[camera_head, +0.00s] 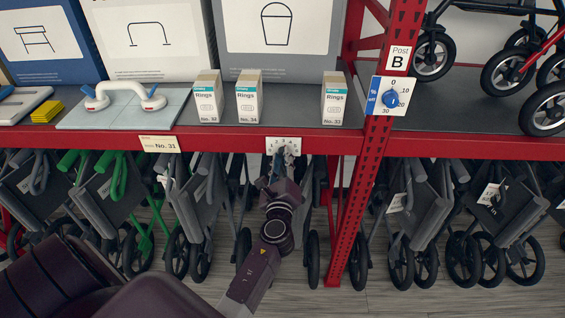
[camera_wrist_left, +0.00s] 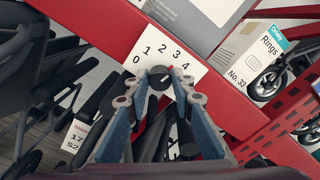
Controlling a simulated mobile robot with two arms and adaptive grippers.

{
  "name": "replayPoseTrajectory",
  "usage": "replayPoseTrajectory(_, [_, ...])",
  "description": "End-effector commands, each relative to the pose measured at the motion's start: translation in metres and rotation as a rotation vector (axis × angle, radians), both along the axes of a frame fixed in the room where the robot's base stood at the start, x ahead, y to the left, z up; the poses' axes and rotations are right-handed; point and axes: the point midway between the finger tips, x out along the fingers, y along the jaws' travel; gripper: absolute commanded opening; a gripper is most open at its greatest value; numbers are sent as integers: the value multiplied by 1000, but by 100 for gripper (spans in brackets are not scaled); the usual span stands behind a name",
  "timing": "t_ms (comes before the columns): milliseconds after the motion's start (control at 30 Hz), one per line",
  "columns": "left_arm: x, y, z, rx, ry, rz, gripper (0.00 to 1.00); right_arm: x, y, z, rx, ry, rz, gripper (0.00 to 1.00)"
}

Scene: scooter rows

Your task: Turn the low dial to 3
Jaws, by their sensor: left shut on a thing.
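The low dial is a dark round knob (camera_wrist_left: 160,77) on a white plate marked 0 to 4 (camera_wrist_left: 178,58). The plate (camera_head: 284,142) is fixed to the front of the red shelf beam in the head view. My left gripper (camera_head: 283,158) reaches up to it from below and hides the knob there. In the left wrist view its two blue fingers (camera_wrist_left: 160,88) are shut on the knob from both sides. A small pale mark shows on the knob, but I cannot tell surely which number it points at. My right gripper is not in view.
A blue dial (camera_head: 390,98) sits higher on the red post marked B. Several Rings boxes (camera_head: 248,97) stand on the shelf above the beam. Folded walkers and wheels (camera_head: 200,205) hang close below, on both sides of my left arm. A red post (camera_head: 362,190) stands to its right.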

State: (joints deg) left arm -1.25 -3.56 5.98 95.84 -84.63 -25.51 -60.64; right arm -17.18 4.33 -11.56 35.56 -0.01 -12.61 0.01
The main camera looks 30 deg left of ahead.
Motion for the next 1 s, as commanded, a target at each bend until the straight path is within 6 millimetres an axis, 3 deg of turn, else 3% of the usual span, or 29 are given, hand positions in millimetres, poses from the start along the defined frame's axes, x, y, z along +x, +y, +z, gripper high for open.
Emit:
replayPoseTrajectory(400, [0, 0, -2, -164, -99, 0, 0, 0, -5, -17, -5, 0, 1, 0])
replayPoseTrajectory(900, [-1, 0, -2, -186, -111, 0, 0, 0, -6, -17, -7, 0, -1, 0])
replayPoseTrajectory(933, [-1, 0, -2, -186, -110, 0, 23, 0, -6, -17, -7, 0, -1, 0])
replayPoseTrajectory(1000, [-1, 0, -2, -186, -110, 0, 31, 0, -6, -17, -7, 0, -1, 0])
